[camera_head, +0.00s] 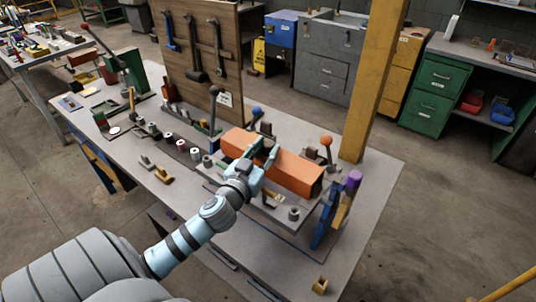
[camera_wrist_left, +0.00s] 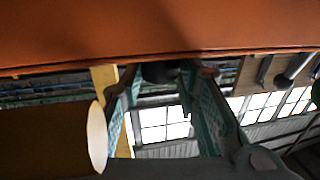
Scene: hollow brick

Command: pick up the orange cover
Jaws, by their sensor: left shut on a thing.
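The orange cover (camera_head: 301,174) is a long box-like piece lying over the fixture on the workbench in the head view. In the left wrist view the orange cover (camera_wrist_left: 160,28) fills the top of the picture. My left gripper (camera_head: 264,157) is at the middle of the cover and shut on it, with its fingers against the near side and top. The fingers also show in the left wrist view (camera_wrist_left: 160,95), below the cover's edge. I cannot tell whether the cover is lifted clear of the fixture. My right gripper is not in view.
The workbench (camera_head: 375,182) carries a grey fixture plate with levers, spools (camera_head: 181,149) and small parts left of the cover. A yellow post (camera_head: 373,85) stands right behind it. A tool board (camera_head: 200,60) rises at the back.

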